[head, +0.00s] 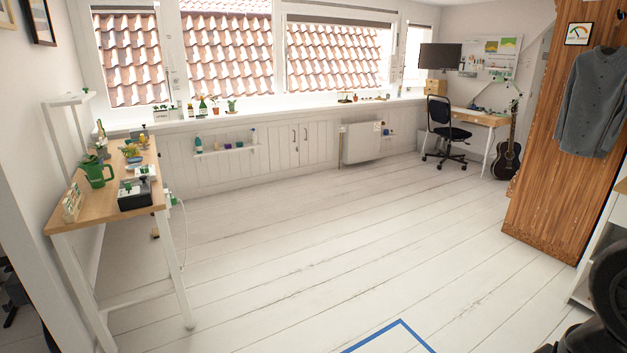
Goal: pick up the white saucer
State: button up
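I cannot make out a white saucer anywhere in the head view. The wooden-topped table (75,222) at the left carries several small things, among them a green jug (95,171) and a dark box-like item (135,194); parts of its top are hidden behind them. The far desk (490,119) also holds small items too tiny to tell apart. My gripper is not in view.
White floorboards (300,240) lie clear across the middle. A blue floor line (400,322) shows at the bottom. A black office chair (447,130) and a guitar (508,158) stand by the far desk. A wooden panel (540,150) stands right, with a white shelf unit (605,235) nearer.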

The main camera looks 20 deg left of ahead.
aim_at(131, 167)
jog(key=i+j+u, duration=0.25)
jog(key=i+u, duration=0.55)
jog(key=i, duration=0.2)
jog(key=i+u, duration=0.35)
jog(key=i, duration=0.15)
jog(key=i+l+u, duration=0.4)
jog(key=i+u, duration=0.5)
jog(key=i, duration=0.6)
